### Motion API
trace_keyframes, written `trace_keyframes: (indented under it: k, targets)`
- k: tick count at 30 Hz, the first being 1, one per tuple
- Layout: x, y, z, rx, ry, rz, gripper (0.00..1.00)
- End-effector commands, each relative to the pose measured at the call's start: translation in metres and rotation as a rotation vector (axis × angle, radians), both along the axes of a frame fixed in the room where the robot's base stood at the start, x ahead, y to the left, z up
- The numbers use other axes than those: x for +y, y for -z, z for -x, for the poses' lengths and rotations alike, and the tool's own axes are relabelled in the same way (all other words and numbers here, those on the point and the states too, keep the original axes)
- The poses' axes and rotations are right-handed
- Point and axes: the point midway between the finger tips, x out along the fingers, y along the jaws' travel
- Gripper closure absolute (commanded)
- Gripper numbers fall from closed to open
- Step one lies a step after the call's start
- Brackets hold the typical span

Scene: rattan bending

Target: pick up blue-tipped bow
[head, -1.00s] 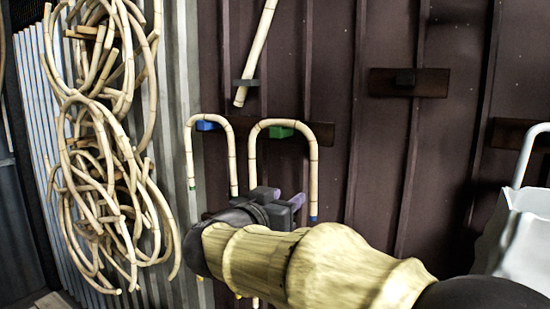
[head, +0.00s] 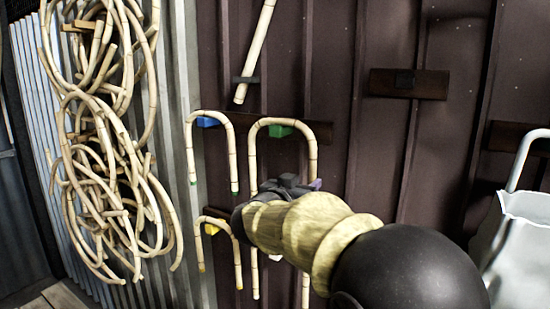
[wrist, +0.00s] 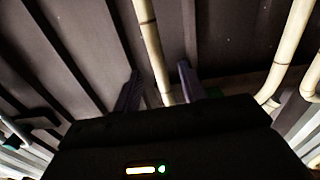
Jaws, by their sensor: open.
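A green-tipped bow (head: 231,150) hangs left on a blue block (head: 207,122). A yellow-tipped bow (head: 237,262) hangs below on a yellow block (head: 211,229). Cane coils (head: 120,200) hang farther left. A white container (head: 520,240) stands at right.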

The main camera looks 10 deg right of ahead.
Motion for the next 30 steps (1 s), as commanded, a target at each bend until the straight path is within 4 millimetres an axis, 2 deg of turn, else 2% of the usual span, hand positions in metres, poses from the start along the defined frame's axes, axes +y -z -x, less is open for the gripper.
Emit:
trace_keyframes:
  k: [11, 27, 30]
  targets:
    - [-0.029, -0.002, -0.037, 0.001, 0.002, 0.001, 0.58]
    - [-0.029, 0.000, -0.038, -0.001, 0.001, 0.001, 0.58]
    - [-0.029, 0.000, -0.037, -0.001, 0.001, 0.001, 0.76]
